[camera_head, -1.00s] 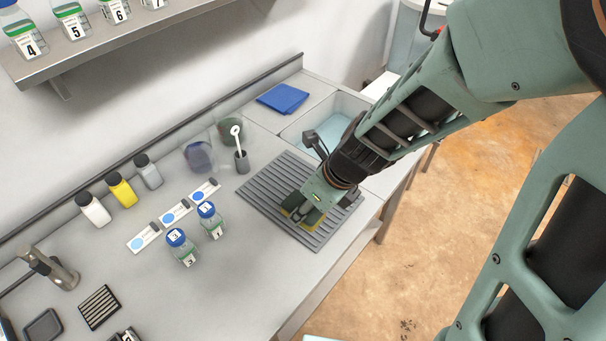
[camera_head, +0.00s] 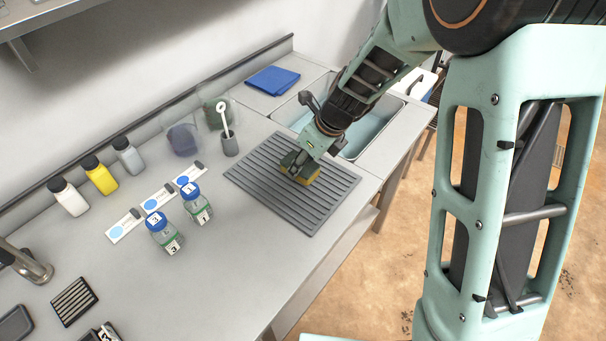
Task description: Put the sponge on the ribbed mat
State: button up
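The yellow sponge (camera_head: 312,176) is at the ribbed mat (camera_head: 316,203), over its middle. The mat is a grey ridged rectangle lying flat on the counter before the sink. My gripper (camera_head: 298,165) points down at the sponge from the upper right, its fingers right at the sponge and covering much of it. I cannot tell whether the fingers press on it or stand apart, nor whether the sponge's underside rests fully on the ridges.
A grey holder (camera_head: 230,147) with a white brush stands just left of the mat. Two blue-capped bottles (camera_head: 163,234) (camera_head: 198,206) stand further left. A blue cloth (camera_head: 272,80) lies behind, and the sink basin (camera_head: 365,130) is at the right.

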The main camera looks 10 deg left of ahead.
aim_at(306, 164)
jog(key=f+b, duration=0.1)
jog(key=w+f+b, duration=0.1)
jog(key=f+b, duration=0.1)
jog(key=shift+f, duration=0.15)
jog(key=shift+f+b, duration=0.4)
jog(key=shift+s, duration=0.1)
jog(key=o, duration=1.2)
jog(key=shift+r, duration=0.25)
jog(key=p+v, duration=0.1)
jog(key=v, duration=1)
jog(key=shift+d+r+p, duration=0.15)
jog(key=shift+r+p, duration=0.15)
jog(key=shift+p, duration=0.1)
